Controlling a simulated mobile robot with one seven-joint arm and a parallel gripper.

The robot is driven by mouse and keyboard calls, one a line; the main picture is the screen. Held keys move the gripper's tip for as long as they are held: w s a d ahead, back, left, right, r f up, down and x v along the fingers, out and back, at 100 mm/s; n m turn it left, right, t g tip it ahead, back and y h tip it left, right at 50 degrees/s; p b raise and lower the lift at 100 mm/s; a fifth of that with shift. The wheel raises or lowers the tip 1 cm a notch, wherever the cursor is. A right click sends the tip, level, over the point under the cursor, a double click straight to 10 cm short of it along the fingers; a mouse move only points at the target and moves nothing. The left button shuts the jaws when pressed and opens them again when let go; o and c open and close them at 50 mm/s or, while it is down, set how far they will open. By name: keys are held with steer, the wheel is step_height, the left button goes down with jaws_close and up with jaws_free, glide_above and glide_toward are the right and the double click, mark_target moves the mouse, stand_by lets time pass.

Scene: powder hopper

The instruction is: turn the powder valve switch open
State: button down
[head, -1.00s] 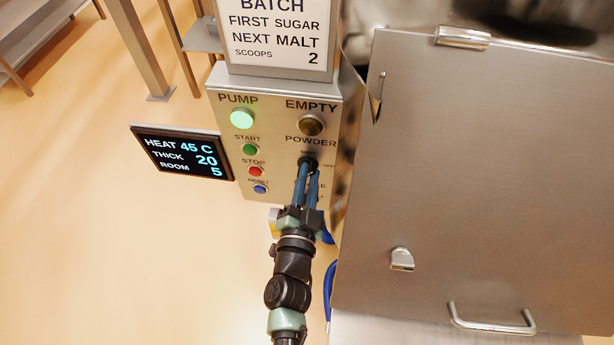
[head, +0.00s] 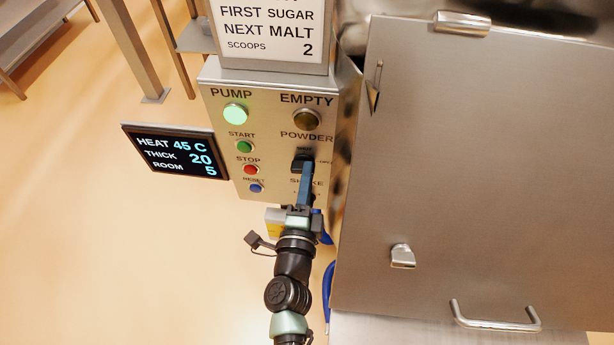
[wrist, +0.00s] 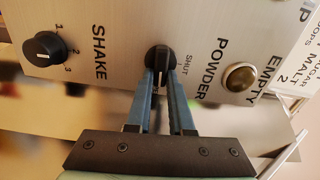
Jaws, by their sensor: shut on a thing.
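The powder switch (head: 298,162) is a black knob on the steel control panel, under the word POWDER; it is also near the top middle of the wrist view (wrist: 160,53). My gripper (head: 305,172) reaches it from below in the head view. In the wrist view, its two blue fingers (wrist: 161,74) are shut on opposite sides of the knob. The knob's white mark points down between the fingers, away from the word SHUT on the right. A small label below the knob is mostly hidden by the fingers.
A green-lit PUMP lamp (head: 235,114) and START, STOP and RESET buttons are to the left. A large steel door (head: 480,180) stands close on the right.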

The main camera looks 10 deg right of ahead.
steer(key=shift+m, duration=0.5)
steer(key=c, duration=0.8)
jaws_free()
steer(key=shift+f, duration=0.1)
steer(key=b+v, duration=0.3)
steer(key=v, duration=1)
steer(key=shift+w, duration=0.1)
